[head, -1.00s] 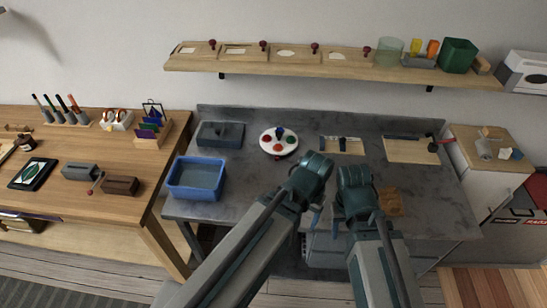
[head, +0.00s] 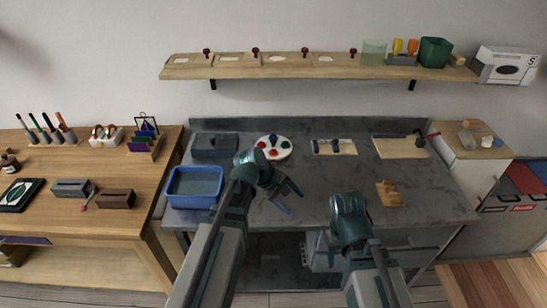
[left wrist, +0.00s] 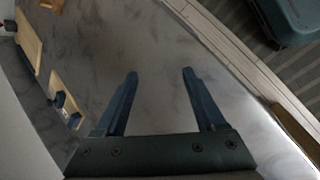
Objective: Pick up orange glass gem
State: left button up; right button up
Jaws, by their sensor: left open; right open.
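A white round plate (head: 257,154) lies on the grey worktop and carries several small coloured pieces. An orange-red piece (head: 273,152) at its front looks like the orange glass gem, though it is tiny. A red piece (head: 261,145), a blue one (head: 273,138) and a green one (head: 286,147) lie around it. My left gripper (head: 288,197) is open and empty above the worktop, in front of the plate and apart from it. Its spread fingers show in the left wrist view (left wrist: 158,75) with bare worktop between them. My right gripper (head: 350,212) is open over the worktop's front; its fingers are mostly hidden.
A blue bin (head: 194,203) stands left of my left gripper, with a dark grey box (head: 215,147) behind it. Boards with tools (head: 400,148) lie at the back right, and a small wooden block (head: 389,194) at the right. A shelf (head: 300,71) runs above.

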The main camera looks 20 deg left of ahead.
pick_arm(q)
jog(key=w+a+n+t+b, duration=0.1)
jog(key=w+a+n, duration=0.1)
jog(key=a+n, duration=0.1)
jog(key=w+a+n+t+h+b, duration=0.1)
jog(key=w+a+n+t, duration=0.1)
jog(key=w+a+n, duration=0.1)
jog(key=w+a+r+n+t+b, duration=0.1)
jog(key=w+a+n, duration=0.2)
jog(key=a, duration=0.2)
jog(key=shift+w+n+t+h+b, duration=0.1)
jog(key=shift+n+t+h+b, duration=0.2)
jog(key=shift+n+h, duration=0.1)
jog(key=w+a+r+n+t, duration=0.1)
jog(key=a+n, duration=0.1)
jog(key=a, duration=0.1)
jog(key=w+a+r+n+t+b, duration=0.1)
jog(key=a+n, duration=0.2)
jog(key=w+a+r+n+t, duration=0.1)
jog(key=a+n, duration=0.1)
jog(key=a, duration=0.2)
jog(key=shift+a+n+t+b, duration=0.1)
jog(key=shift+n+t+b, duration=0.2)
jog(key=shift+t+b, duration=0.1)
jog(key=b, duration=0.3)
send_near(272, 151)
jog(key=shift+x, duration=1.1)
jog(key=shift+w+f, duration=0.2)
jog(key=shift+w, duration=0.2)
